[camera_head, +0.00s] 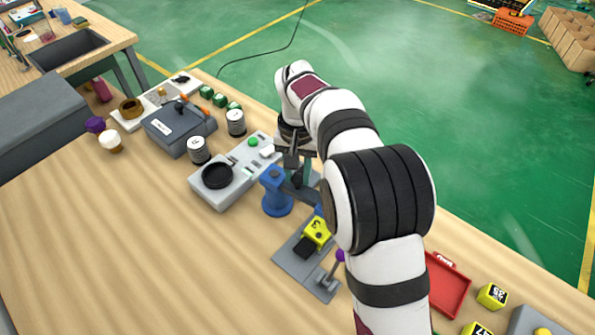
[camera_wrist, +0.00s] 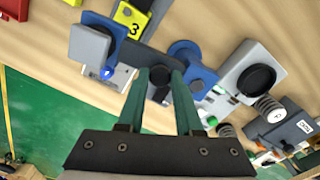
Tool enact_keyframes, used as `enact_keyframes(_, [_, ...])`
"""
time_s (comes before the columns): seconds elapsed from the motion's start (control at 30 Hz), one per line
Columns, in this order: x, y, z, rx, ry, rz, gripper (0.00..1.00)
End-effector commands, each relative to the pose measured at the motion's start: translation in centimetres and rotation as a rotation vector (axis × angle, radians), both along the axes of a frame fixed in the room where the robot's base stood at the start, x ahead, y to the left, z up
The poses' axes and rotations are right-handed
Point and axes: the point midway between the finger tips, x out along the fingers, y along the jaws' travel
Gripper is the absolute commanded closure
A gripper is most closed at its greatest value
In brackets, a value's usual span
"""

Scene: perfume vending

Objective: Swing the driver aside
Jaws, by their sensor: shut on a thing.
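The driver seems to be the dark swing arm (camera_wrist: 147,57) with a black knob (camera_wrist: 158,75), beside a blue post (camera_wrist: 186,52). In the head view the blue post (camera_head: 276,197) stands upright on the table, and the dark arm (camera_head: 300,191) reaches right from it, partly hidden by my arm. My gripper (camera_wrist: 162,77) points down and is shut on the black knob, with one green finger on each side. In the head view my gripper (camera_head: 297,172) is small and partly covered by my wrist.
Right of the post is a grey fixture plate (camera_head: 289,261) with a yellow cube (camera_head: 317,232) and a purple-knobbed lever (camera_head: 340,256). A light grey unit (camera_head: 237,180) with a black round pad stands left. A red tray (camera_head: 447,284) lies at right. The front-left table (camera_head: 130,235) is clear.

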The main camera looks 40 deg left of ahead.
Motion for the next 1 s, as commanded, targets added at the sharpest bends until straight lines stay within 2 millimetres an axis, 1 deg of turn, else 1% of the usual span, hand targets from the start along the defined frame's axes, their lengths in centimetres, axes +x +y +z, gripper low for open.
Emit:
enact_keyframes(0.37, [0.0,-0.1,0.1,0.000,-0.001,-0.008,1.00])
enact_keyframes(0.57, [-0.4,-0.1,0.1,0.000,-0.001,-0.069,1.00])
enact_keyframes(0.77, [-1.3,-0.1,0.1,0.000,-0.001,-0.211,1.00])
enact_keyframes(1.0, [-2.7,0.2,0.1,0.000,0.000,-0.437,1.00])
